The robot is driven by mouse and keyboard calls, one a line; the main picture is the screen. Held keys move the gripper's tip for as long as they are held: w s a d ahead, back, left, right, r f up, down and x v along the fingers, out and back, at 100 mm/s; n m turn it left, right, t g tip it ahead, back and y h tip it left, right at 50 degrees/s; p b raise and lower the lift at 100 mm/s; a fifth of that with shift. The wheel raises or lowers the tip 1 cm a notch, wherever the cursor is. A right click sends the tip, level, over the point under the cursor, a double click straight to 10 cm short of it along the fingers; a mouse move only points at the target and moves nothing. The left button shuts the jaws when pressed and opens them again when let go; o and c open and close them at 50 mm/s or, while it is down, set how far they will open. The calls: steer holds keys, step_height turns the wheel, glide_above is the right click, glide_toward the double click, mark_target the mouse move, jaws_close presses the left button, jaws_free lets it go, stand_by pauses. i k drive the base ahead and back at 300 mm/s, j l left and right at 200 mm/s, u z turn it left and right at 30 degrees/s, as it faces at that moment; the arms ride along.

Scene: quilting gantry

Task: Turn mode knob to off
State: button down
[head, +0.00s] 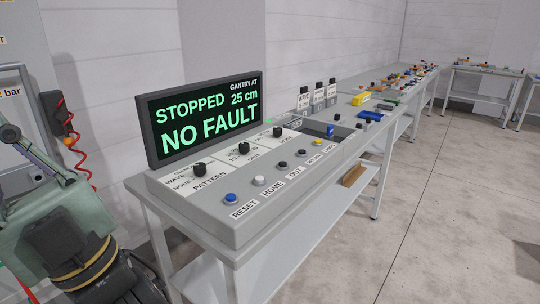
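The control panel (232,226) is a grey sloped console on a long bench, with three black knobs on white label plates. The farthest of them, the mode knob (277,131), sits by the display's right end; its label seems to read MODE. Its pointer setting is too small to read. The middle knob (243,148) and the pattern knob (199,168) are nearer. My arm shows at the lower left, apart from the console; my gripper is not in view.
A display (205,118) behind the knobs reads STOPPED, 25 cm, NO FAULT. Labelled buttons, including blue RESET (231,198) and white HOME (259,181), line the console's front. A coiled red cable (76,150) hangs at left. The floor at right is clear.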

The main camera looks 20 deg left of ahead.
mark_target(277, 130)
steer(key=i+l, duration=0.35)
steer(key=i, duration=0.2)
steer(key=i+l+u, duration=0.15)
steer(key=i+l, duration=0.25)
steer(key=i, duration=0.15)
